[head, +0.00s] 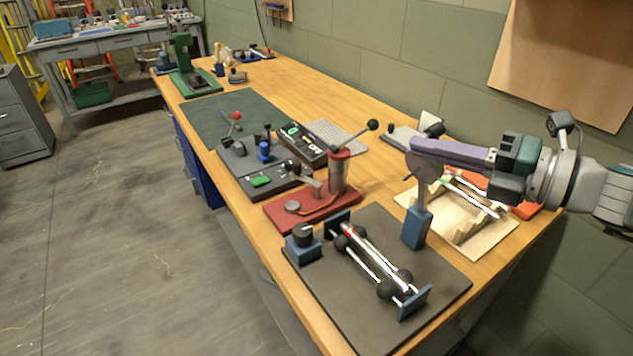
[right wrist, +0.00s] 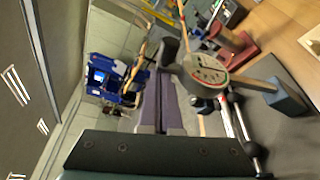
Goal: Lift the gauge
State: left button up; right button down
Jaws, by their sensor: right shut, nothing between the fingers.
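The gauge is a round dial (head: 424,167) on a grey stem, standing upright in a blue block (head: 416,229) on a dark mat (head: 433,283). In the right wrist view its pale face with markings (right wrist: 208,70) shows beside the fingertips, with the blue block (right wrist: 288,96) at the stem's end. My right gripper (head: 414,146) comes in from the right with its long purple fingers shut and empty. Its tips are at the height of the dial's upper edge. I cannot tell whether they touch it. My left gripper is not in view.
On the same mat are a rail stand with black balls (head: 368,258) and a small blue block with a black knob (head: 303,241). A red lever press (head: 320,200) stands to the left. A wooden cradle with rods (head: 470,210) lies beneath my right gripper. The wall is behind.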

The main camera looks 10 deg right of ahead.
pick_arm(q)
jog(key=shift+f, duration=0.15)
pick_arm(e)
jog(key=shift+w+d+r, duration=0.2)
jog(key=shift+w+d, duration=0.05)
jog(key=shift+d, duration=0.45)
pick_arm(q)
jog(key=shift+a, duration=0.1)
pick_arm(e)
jog(key=shift+d, duration=0.1)
jog(key=shift+r, duration=0.1)
